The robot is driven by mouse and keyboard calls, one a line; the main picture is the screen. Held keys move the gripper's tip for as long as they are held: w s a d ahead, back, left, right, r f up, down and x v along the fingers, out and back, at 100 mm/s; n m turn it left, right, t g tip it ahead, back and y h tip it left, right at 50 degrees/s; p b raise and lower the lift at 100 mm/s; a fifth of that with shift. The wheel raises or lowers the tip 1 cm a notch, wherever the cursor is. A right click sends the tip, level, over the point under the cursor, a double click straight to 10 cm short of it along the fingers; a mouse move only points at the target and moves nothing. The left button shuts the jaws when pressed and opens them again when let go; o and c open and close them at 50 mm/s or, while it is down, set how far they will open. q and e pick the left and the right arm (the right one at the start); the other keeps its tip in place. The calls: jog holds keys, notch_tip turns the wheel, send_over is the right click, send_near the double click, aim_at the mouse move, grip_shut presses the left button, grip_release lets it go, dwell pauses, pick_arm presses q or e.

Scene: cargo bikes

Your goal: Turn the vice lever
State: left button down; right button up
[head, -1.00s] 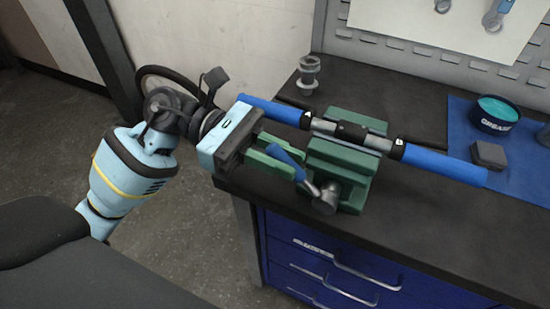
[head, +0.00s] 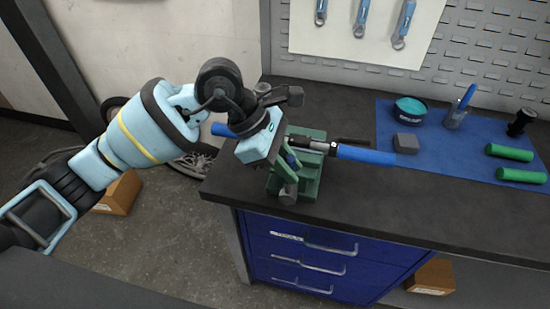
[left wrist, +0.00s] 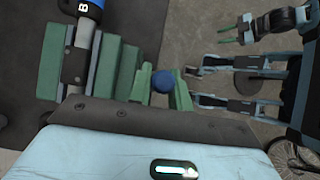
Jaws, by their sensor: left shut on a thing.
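The green vice (head: 310,181) stands near the left end of the dark workbench and holds a handlebar with blue grips (head: 366,155). My left gripper (head: 287,169) is at the vice's front left, tilted down, and shut on the vice lever (head: 291,158). Only a bit of the lever's blue handle shows in the head view; the gripper covers the rest. In the left wrist view the lever's round blue end (left wrist: 163,82) sits between my green fingers.
A blue mat (head: 440,146) to the right holds a grease tin (head: 410,110), a grey block (head: 406,143), a cup (head: 455,117) and green grips (head: 510,152). Blue drawers (head: 320,262) are below. The bench front right of the vice is clear.

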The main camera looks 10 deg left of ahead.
pick_arm(q)
jog(key=shift+d+r+y+p, duration=0.15)
jog(key=shift+d+y+p, duration=0.25)
jog(key=shift+d+y, duration=0.2)
jog(key=shift+s+d+f, duration=0.1)
jog(key=shift+f, duration=0.1)
jog(key=c, duration=1.6)
grip_release()
jog(key=o, duration=0.3)
jog(key=shift+d, duration=0.2)
jog(key=shift+a+r, duration=0.1)
jog(key=shift+a, duration=0.1)
jog(key=shift+v, duration=3.75)
